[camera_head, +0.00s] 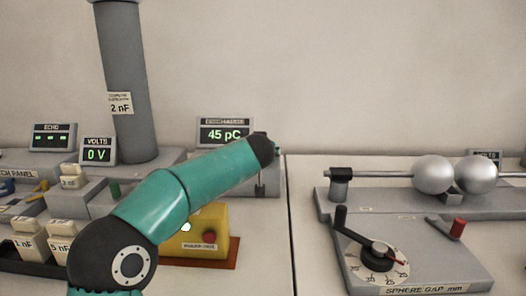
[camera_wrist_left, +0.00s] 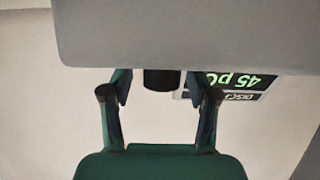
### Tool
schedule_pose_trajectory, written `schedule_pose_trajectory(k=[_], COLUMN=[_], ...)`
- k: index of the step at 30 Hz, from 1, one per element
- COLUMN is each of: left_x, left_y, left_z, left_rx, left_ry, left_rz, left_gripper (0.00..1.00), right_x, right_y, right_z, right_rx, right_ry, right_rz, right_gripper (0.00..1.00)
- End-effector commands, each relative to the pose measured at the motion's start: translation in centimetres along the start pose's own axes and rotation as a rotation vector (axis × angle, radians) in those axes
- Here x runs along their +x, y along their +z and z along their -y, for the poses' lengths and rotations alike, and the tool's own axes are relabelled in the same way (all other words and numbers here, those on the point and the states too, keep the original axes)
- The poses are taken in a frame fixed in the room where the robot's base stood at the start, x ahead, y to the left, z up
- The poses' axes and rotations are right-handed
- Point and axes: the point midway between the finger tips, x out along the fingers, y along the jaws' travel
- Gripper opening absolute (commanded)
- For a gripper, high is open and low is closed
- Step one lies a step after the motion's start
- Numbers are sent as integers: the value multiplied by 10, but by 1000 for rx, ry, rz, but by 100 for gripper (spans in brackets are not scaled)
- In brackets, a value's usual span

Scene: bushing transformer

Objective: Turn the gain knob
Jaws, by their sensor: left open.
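A dark round knob (camera_wrist_left: 162,80), which looks like the gain knob, shows in the left wrist view. It sits at the edge of a grey panel (camera_wrist_left: 200,35). My left gripper (camera_wrist_left: 163,88) is open, with one finger on each side of the knob and a visible gap on both sides; I cannot tell whether the tips reach around it in depth. The discharge display (camera_head: 224,134) reads 45 pC and also appears upside down in the wrist view (camera_wrist_left: 228,82). In the head view my teal left arm hides the knob and most of the gripper. My right gripper is not in view.
A yellow box (camera_head: 212,222) with a red button stands behind my forearm. A grey column (camera_head: 126,85), a VOLTS display (camera_head: 97,150) reading 0 V and capacitor blocks (camera_head: 28,245) are at the left. The sphere gap bench (camera_head: 470,207) with its crank dial (camera_head: 378,262) is at the right.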

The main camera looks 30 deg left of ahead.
Motion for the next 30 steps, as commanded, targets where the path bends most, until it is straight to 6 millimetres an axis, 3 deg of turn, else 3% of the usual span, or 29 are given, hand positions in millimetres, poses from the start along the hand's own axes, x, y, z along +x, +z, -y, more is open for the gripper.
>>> schedule_pose_trajectory(k=[5,16,17,30], left_x=[0,0,-3,0], left_y=[0,0,1,0], left_z=[0,0,-7,-2], left_rx=[0,-1,1,35], left_ry=[0,0,5,92], left_rz=[0,0,1,5], left_gripper=[60,0,0,0], right_x=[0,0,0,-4], right_y=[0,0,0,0], right_z=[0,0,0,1], right_rx=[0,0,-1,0], right_ry=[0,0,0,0], right_rz=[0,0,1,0], right_gripper=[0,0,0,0])
